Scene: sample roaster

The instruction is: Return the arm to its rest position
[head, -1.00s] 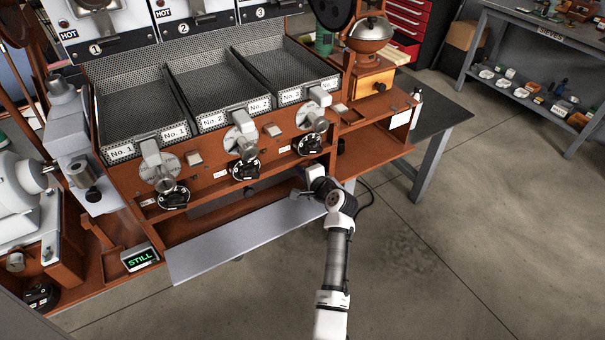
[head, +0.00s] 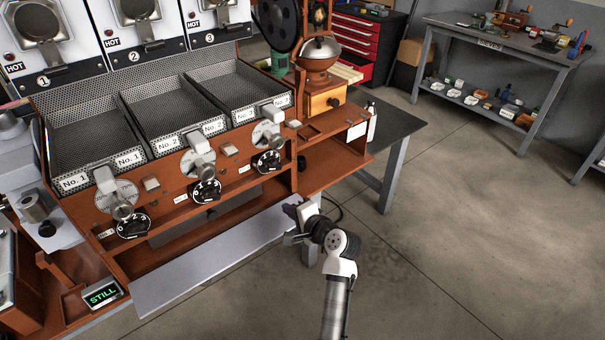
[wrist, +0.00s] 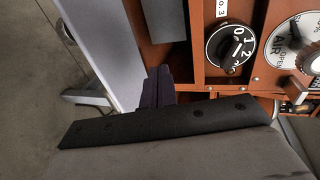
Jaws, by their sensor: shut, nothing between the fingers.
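My gripper (head: 290,212) is in front of the sample roaster (head: 235,175), at the right end of its lower front, close to the grey metal ledge (head: 215,265). In the wrist view the dark fingers (wrist: 157,88) are together with nothing between them. From the head view, the fingertips are small and partly lost against the ledge and wood.
Three mesh trays (head: 92,132) sit above the row of dials. A small display (head: 102,295) reads STILL at the lower left. A workbench (head: 490,50) is at the back right. The floor right of my arm is clear.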

